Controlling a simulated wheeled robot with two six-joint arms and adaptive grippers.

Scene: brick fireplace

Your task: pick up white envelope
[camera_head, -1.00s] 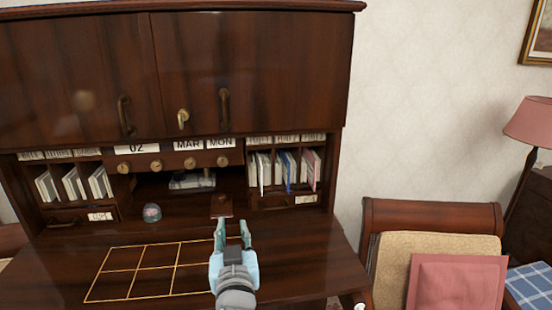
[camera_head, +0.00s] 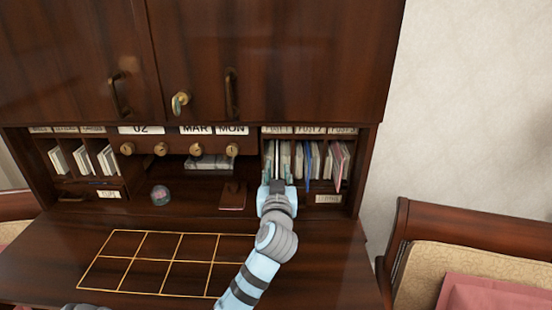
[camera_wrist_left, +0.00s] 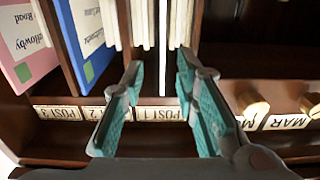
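White and cream envelopes (camera_head: 284,158) stand upright in the left slot of the right-hand pigeonholes in the head view. In the left wrist view, a thin white envelope (camera_wrist_left: 163,45) stands edge-on in the slot labelled POST 1, with cream ones beside it. My left gripper (camera_head: 277,182) is at the mouth of this slot. In the wrist view its two teal-padded fingers (camera_wrist_left: 160,72) are apart, with the white envelope's edge between them. I cannot tell whether either finger touches it.
A blue envelope (camera_wrist_left: 85,35) and a pink one (camera_wrist_left: 25,45) stand in neighbouring slots. Thin wooden dividers separate them. Brass knobs (camera_head: 196,149) are left of the gripper. The desktop with its gold grid (camera_head: 180,262) is clear. A glass paperweight (camera_head: 160,195) stands behind the grid.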

